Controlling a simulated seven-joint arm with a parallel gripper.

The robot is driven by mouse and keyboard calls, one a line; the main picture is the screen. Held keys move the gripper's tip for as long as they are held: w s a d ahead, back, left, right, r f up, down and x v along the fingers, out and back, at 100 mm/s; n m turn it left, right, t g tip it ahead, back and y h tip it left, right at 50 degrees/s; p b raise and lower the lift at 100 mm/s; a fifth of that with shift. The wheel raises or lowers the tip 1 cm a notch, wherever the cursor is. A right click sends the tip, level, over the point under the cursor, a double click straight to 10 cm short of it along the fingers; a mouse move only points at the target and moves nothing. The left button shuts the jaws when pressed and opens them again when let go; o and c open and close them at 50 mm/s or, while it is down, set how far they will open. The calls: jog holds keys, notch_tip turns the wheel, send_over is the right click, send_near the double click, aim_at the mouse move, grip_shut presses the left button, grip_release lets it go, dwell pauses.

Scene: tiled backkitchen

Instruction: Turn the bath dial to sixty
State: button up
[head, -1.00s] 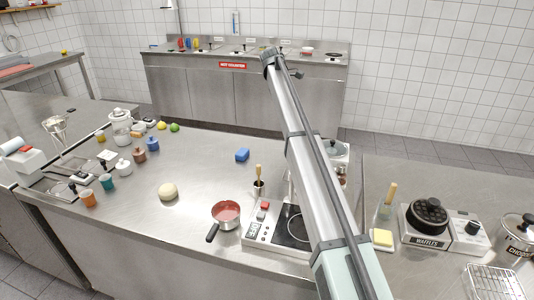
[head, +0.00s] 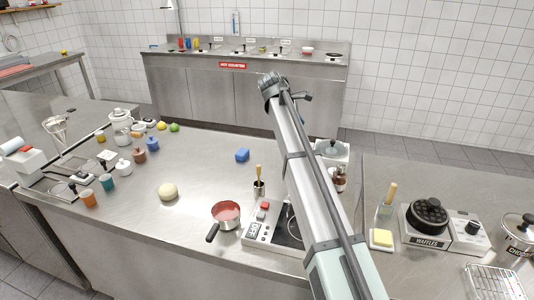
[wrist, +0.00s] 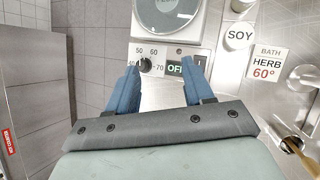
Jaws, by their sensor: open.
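The bath dial (wrist: 146,66) is a small dark knob on a pale panel in the wrist view, with 40, 50, 60 and 70 printed around it. Its pointer is too small to read. A display (wrist: 176,68) beside it reads OFF, partly behind a finger. My gripper (wrist: 160,66) is open, its blue fingers reaching toward the panel. The left fingertip is close to the knob, and I see nothing held. A card (wrist: 267,62) reads BATH HERB 60°. In the head view the white bath unit (head: 333,150) stands partly behind my arm, which hides the dial and my gripper.
A lid marked SOY (wrist: 238,38) is right of the panel. Brown bottles (head: 340,179) stand by the bath. A hotplate (head: 263,228), a red pan (head: 226,214) and a brush pot (head: 259,187) are to the left of my arm. A waffle iron (head: 428,216) stands at right.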

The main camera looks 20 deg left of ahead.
jog(key=s+a+n+t, duration=0.1)
jog(key=s+a, duration=0.2)
jog(key=s, duration=0.6)
jog(key=s+a+f+n, duration=0.1)
jog(key=s+a, duration=0.2)
jog(key=s, duration=0.6)
jog(key=shift+s+a+t+y, duration=0.15)
jog(key=shift+a+t+y, duration=0.15)
jog(key=shift+t+y, duration=0.1)
jog(key=w+d, duration=0.5)
jog(key=w+a+r+m+g, duration=0.1)
jog(key=w+a+r+g, duration=0.1)
jog(key=w, duration=0.9)
jog(key=w+a+r+m+g, duration=0.1)
jog(key=w+a+g, duration=0.1)
jog(key=w, duration=0.9)
jog(key=shift+n+g, duration=0.5)
jog(key=shift+n, duration=0.1)
jog(key=x, duration=0.9)
jog(key=s+x, duration=0.1)
jog(key=x, duration=0.3)
jog(key=shift+d+f, duration=0.25)
jog(key=shift+f, duration=0.2)
